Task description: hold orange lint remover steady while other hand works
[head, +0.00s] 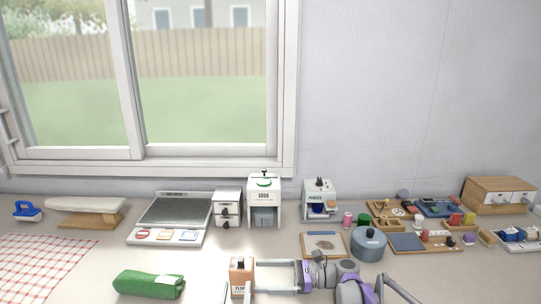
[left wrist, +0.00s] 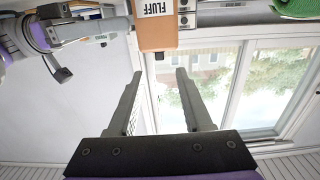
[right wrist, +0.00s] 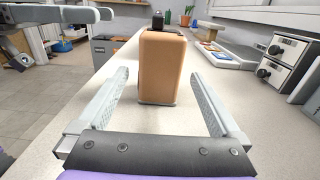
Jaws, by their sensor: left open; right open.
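The orange lint remover (head: 242,277), a box with a FLUFF label, stands upright on the counter at the bottom centre of the head view. My right gripper (right wrist: 158,78) is open and level, reaching from the right. In the right wrist view the lint remover (right wrist: 163,65) stands straight ahead, framed by its fingers, with no visible grip. My left gripper (left wrist: 159,73) is open and empty. Its view appears upside down, with the lint remover (left wrist: 156,25) beyond the fingertips. In the head view only thin fingertips of the left gripper show near the box's lower part.
A folded green cloth (head: 149,284) lies left of the lint remover. A scale-like tray (head: 170,213), a SODA dispenser (head: 264,203) and a POWDER dispenser (head: 319,202) stand behind. A grey-blue lidded pot (head: 368,245) and sewing trays are at right, near my right arm.

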